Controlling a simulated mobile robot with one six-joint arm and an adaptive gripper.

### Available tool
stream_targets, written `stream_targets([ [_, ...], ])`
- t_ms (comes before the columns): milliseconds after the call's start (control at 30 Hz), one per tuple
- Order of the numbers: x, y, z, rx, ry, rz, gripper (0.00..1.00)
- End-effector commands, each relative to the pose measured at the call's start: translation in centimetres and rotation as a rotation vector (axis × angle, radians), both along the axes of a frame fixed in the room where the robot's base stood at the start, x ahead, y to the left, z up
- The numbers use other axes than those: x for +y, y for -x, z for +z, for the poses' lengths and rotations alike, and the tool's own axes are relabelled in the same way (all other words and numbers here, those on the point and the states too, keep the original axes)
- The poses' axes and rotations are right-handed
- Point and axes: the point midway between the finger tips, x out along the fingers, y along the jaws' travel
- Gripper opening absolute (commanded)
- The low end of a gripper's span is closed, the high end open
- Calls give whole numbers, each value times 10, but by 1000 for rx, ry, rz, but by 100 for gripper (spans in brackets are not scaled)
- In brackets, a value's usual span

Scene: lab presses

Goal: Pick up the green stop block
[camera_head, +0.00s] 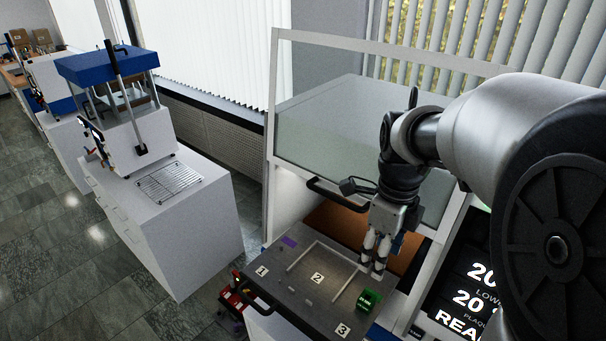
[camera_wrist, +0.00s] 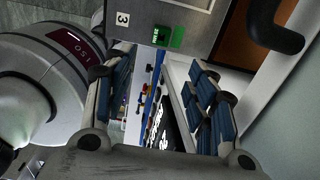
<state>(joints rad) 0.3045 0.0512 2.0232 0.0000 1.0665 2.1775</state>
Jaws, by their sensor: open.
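The green stop block (camera_head: 369,299) sits near the right front corner of a dark plate (camera_head: 270,277), close to the label 3 (camera_head: 342,330). In the wrist view the green block (camera_wrist: 177,37) shows near the top, beyond my fingertips, on the plate's grey surface beside the label 3. My gripper (camera_head: 375,262) points down over the plate's right side, behind and slightly above the block in the head view. Its fingers (camera_wrist: 158,68) are apart with blue pads, and nothing is between them.
A pale rectangular frame (camera_head: 292,266) lies around the label 2 on the plate. A glass-fronted enclosure (camera_head: 330,120) with a black handle (camera_head: 338,195) stands behind. A display (camera_head: 468,290) is at right. Red tools (camera_head: 238,296) lie at left, near a white press cabinet (camera_head: 175,225).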

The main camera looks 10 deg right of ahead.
Motion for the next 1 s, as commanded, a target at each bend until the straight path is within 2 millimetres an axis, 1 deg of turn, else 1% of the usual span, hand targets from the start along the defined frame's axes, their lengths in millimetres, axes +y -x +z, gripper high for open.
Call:
stream_targets([
  [33, 0, 1, -10, 7, -2, -2, 52],
  [400, 1, 2, -89, 7, -2, 2, 52],
  [533, 0, 1, -108, 5, -1, 2, 52],
  [767, 0, 1, -123, 3, -1, 3, 52],
  [1000, -2, 0, -158, 5, -1, 3, 52],
])
